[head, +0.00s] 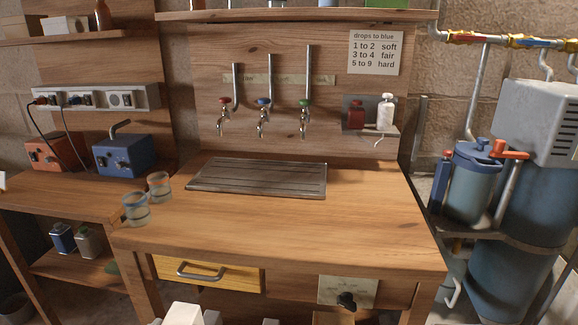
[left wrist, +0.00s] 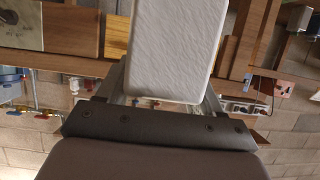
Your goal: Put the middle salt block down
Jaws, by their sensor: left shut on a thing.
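A white salt block (left wrist: 172,50) fills the upper middle of the left wrist view. My left gripper (left wrist: 165,88) is shut on it, with a grey finger along each side. The block's far end runs out of the top of that view. In the head view, pale white shapes (head: 183,314) show at the bottom edge. They are cut off, and I cannot tell there which is block and which is gripper. No other salt block can be made out. My right gripper is not in view.
The wooden bench (head: 300,235) is mostly clear. Two glasses (head: 136,208) stand at its left edge, and a dark slatted tray (head: 258,177) lies at the back below several taps. A yellow drawer (head: 215,274) is at the front. A blue softener tank (head: 472,180) stands right.

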